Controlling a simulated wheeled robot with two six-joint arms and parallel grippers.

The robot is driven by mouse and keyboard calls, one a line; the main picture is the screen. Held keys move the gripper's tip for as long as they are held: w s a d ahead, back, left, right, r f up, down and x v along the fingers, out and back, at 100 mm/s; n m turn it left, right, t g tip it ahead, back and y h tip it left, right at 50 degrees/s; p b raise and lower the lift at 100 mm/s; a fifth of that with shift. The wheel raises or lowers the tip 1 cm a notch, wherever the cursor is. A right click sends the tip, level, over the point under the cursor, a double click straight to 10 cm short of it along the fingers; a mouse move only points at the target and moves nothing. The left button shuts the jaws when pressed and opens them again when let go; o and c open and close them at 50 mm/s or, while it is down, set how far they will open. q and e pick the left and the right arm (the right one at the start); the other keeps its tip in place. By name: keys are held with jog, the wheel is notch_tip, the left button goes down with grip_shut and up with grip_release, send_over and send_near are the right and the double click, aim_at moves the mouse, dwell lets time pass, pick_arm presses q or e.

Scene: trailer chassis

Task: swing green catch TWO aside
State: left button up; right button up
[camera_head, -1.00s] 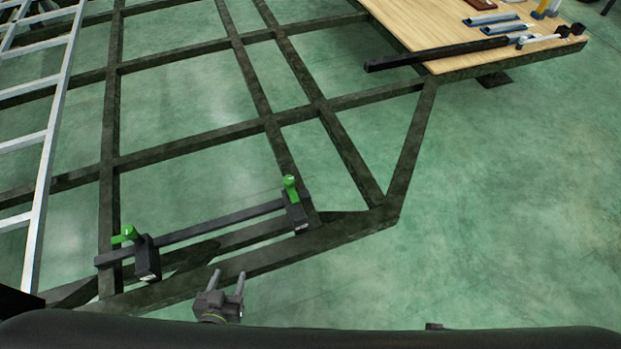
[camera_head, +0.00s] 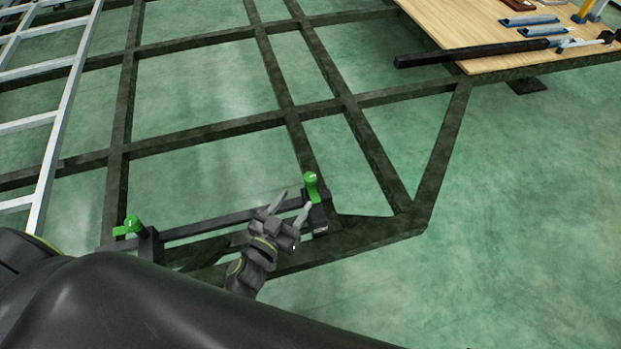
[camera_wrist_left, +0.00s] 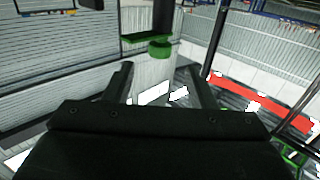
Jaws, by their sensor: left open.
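Two green catches sit on dark blocks at the ends of a dark bar on the chassis. The right catch (camera_head: 311,186) stands upright on its block. The left catch (camera_head: 129,227) has a part sticking out to the left. I cannot read which one is marked TWO. My left gripper (camera_head: 290,204) is open and empty, its fingers pointing up beside the right catch, just left of its block; contact cannot be told. In the left wrist view a green catch (camera_wrist_left: 158,48) is ahead of and above the open fingers. My right gripper is not in view.
The dark bar (camera_head: 215,222) runs between the two blocks. The dark chassis frame (camera_head: 375,165) has open gaps showing green floor. A wooden board (camera_head: 440,25) with tools and a black bar lies at the upper right. A metal ladder-like rack (camera_head: 60,120) stands at left.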

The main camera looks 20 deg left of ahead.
aim_at(307, 184)
pick_arm(q)
jog(key=w, duration=0.2)
jog(key=w+d+b, duration=0.1)
jog(key=w, duration=0.4)
jog(key=shift+w+d, duration=0.25)
jog(key=shift+w, duration=0.4)
jog(key=shift+w+d+b, duration=0.1)
jog(key=shift+w+b, duration=0.15)
jog(key=shift+b, duration=0.05)
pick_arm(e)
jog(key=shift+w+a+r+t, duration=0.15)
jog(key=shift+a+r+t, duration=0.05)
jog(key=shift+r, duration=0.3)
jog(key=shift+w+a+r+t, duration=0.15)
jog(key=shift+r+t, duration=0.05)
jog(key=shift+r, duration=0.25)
pick_arm(q)
jog(key=shift+c, duration=0.3)
jog(key=c, duration=0.9)
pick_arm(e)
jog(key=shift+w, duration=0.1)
